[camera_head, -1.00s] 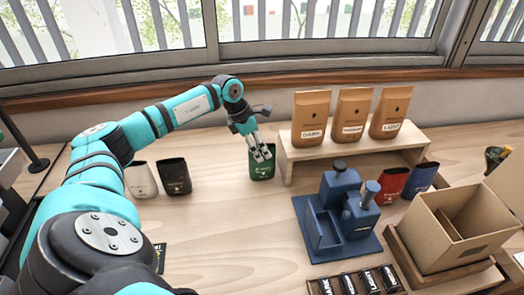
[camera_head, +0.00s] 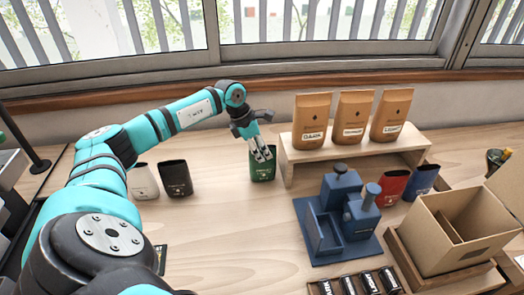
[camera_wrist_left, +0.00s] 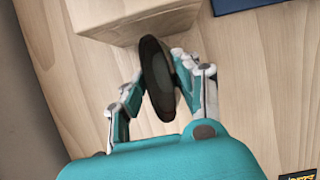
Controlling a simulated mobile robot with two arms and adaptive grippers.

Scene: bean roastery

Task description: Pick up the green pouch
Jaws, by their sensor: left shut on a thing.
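The green pouch (camera_head: 263,168) stands upright on the wooden table, just left of the small shelf. My left gripper (camera_head: 262,155) reaches down onto its top from the left and is shut on it. In the left wrist view the pouch (camera_wrist_left: 156,72) shows its dark oval top between the two fingers of the gripper (camera_wrist_left: 158,88). The pouch's base appears to be on or very near the table. I cannot tell whether it is lifted. My right gripper is not in view.
White (camera_head: 142,181) and black (camera_head: 176,178) pouches stand to the left. The shelf (camera_head: 350,150) with brown bags is close on the right. A blue sealing device (camera_head: 340,215), red (camera_head: 392,186) and blue (camera_head: 421,181) pouches and a cardboard box (camera_head: 450,235) lie further right. The table's front middle is clear.

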